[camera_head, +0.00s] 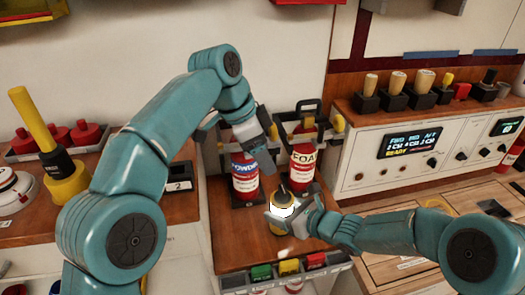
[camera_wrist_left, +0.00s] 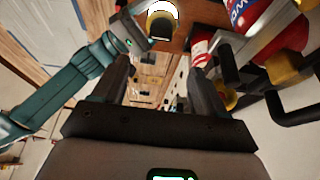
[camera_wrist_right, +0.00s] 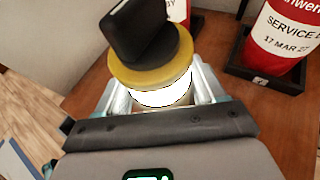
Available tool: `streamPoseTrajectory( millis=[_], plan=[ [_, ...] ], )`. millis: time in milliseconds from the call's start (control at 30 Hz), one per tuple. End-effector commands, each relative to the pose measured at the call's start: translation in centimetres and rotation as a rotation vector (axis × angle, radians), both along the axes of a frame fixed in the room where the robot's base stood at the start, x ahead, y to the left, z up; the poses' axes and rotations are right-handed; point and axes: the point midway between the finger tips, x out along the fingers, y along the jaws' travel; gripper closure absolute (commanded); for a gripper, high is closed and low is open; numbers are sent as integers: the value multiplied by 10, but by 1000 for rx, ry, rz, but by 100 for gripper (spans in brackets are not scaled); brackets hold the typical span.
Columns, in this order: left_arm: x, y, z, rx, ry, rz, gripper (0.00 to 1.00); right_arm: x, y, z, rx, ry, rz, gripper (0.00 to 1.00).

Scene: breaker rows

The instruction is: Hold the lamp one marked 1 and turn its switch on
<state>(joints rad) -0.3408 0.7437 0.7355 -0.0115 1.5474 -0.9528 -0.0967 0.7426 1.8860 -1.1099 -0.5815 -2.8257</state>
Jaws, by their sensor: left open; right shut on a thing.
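The lamp (camera_head: 281,212) has a yellow body, a bright white glowing band and a dark top piece. My right gripper (camera_head: 290,208) is shut around it, above the wooden bench. In the right wrist view the lamp's white band (camera_wrist_right: 163,95) sits between the fingers, with a yellow ring and a black block-like knob (camera_wrist_right: 140,28) above. The lamp (camera_wrist_left: 161,24) also shows at the top of the left wrist view. No number is readable on it. My left gripper (camera_head: 242,127) is open and empty, up and left of the lamp, near the extinguishers.
A red powder extinguisher (camera_head: 245,180) and a foam extinguisher (camera_head: 303,157) stand in brackets close behind the lamp. Small green, yellow and red items (camera_head: 289,267) line the bench front. A block marked 2 (camera_head: 179,185) is at left. A control panel (camera_head: 410,145) is at right.

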Motion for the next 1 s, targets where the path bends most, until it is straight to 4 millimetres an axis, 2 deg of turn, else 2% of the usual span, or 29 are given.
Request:
streamPoseTrajectory(
  millis=[367, 400, 467, 767, 867, 1000],
  plan=[
    [0, 0, -1, 0, 0, 0, 28, 0, 0, 0, 0, 0, 0, 82],
    [0, 0, -1, 0, 0, 0, 28, 0, 0, 0, 0, 0, 0, 18],
    [0, 0, -1, 0, 0, 0, 28, 0, 0, 0, 0, 0, 0, 1],
    [0, 0, -1, 0, 0, 0, 28, -1, -1, 1, 0, 0, -1, 1],
    [0, 0, -1, 0, 0, 0, 28, -6, -8, 4, 0, 0, -2, 1],
    [0, 0, -1, 0, 0, 0, 28, -21, -29, 16, 1, -2, -4, 1]
  ],
)
